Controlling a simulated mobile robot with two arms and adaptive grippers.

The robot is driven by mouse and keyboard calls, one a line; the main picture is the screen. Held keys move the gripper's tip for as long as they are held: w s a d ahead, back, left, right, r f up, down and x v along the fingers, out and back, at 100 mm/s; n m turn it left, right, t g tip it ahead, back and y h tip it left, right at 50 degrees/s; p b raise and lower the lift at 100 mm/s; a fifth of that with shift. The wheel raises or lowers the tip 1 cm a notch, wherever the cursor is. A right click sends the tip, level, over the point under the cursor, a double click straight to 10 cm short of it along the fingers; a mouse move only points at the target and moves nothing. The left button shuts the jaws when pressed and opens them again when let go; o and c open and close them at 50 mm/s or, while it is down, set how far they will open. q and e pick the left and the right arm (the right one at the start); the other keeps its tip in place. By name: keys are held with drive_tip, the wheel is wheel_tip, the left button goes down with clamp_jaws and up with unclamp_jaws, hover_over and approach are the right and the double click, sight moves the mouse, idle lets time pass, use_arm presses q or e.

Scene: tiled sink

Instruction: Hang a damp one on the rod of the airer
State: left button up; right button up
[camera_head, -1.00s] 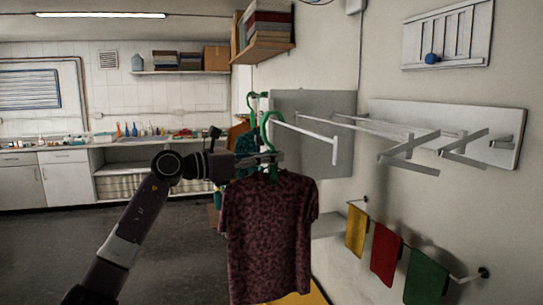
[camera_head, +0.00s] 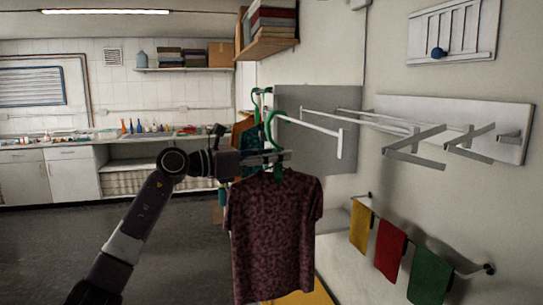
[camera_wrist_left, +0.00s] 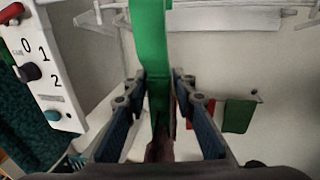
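A dark maroon patterned T-shirt (camera_head: 273,235) hangs from a green hanger (camera_head: 270,130). My left gripper (camera_head: 282,157) is shut on this hanger below its hook. In the left wrist view the green hanger (camera_wrist_left: 151,50) stands between the two fingers (camera_wrist_left: 156,85). The white airer (camera_head: 440,120) is fixed to the right wall, with rods reaching left; the front rod (camera_head: 310,126) ends just right of the hanger hook. I cannot tell whether hook and rod touch. My right gripper is out of view.
Another green hanger (camera_head: 257,97) and teal and orange garments (camera_head: 243,130) are behind the held shirt. Yellow (camera_head: 361,226), red (camera_head: 390,249) and green (camera_head: 429,275) cloths hang on a low wall rail. A dial panel (camera_wrist_left: 45,75) is close by in the wrist view.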

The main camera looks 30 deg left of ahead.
use_arm(q)
drive_tip(key=v, duration=1.2)
drive_tip(key=shift+r, duration=0.1)
